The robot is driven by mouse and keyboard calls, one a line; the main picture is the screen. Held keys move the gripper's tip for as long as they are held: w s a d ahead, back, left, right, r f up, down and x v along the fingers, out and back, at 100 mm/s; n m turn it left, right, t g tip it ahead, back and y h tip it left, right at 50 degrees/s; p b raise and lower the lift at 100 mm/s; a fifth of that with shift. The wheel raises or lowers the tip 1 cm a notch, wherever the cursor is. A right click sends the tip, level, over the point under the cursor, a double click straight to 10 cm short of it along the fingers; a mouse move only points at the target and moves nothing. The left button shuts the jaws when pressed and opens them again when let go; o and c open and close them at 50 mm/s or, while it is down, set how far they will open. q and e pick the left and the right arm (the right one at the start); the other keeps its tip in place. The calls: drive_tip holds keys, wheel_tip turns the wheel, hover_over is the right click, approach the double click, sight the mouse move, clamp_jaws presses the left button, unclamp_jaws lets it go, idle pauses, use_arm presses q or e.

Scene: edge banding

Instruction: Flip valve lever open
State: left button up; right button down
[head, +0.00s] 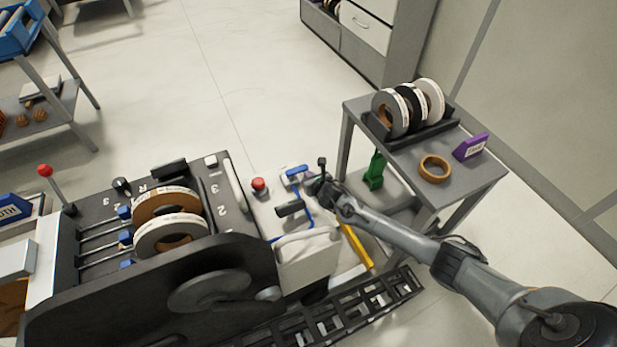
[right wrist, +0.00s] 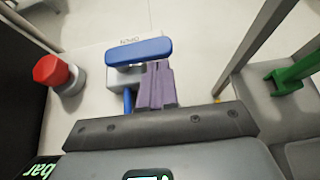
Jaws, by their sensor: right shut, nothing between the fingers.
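The valve lever (head: 297,170) is a blue bar on a grey valve body, at the right end of the black machine. In the right wrist view the lever (right wrist: 138,49) lies crosswise, with the grey valve body (right wrist: 118,78) under it and a blue hose below. My right gripper (head: 308,182) is shut and empty beside the lever. Its purple fingertips (right wrist: 157,72) are just below the lever's right half in the right wrist view; I cannot tell whether they touch it. A small label, seen upside down, lies behind the lever. My left gripper is not in view.
A red button (head: 259,185) stands left of the valve and also shows in the right wrist view (right wrist: 51,71). A grey table (head: 470,188) with tape rolls stands to the right, near a green part (head: 375,170). The black machine (head: 130,270) fills the lower left.

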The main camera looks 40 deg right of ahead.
drive_tip(key=shift+w+d, duration=0.1)
drive_tip(key=shift+w, duration=0.2)
drive_tip(key=shift+d+y, duration=0.1)
drive_tip(key=shift+y, duration=0.2)
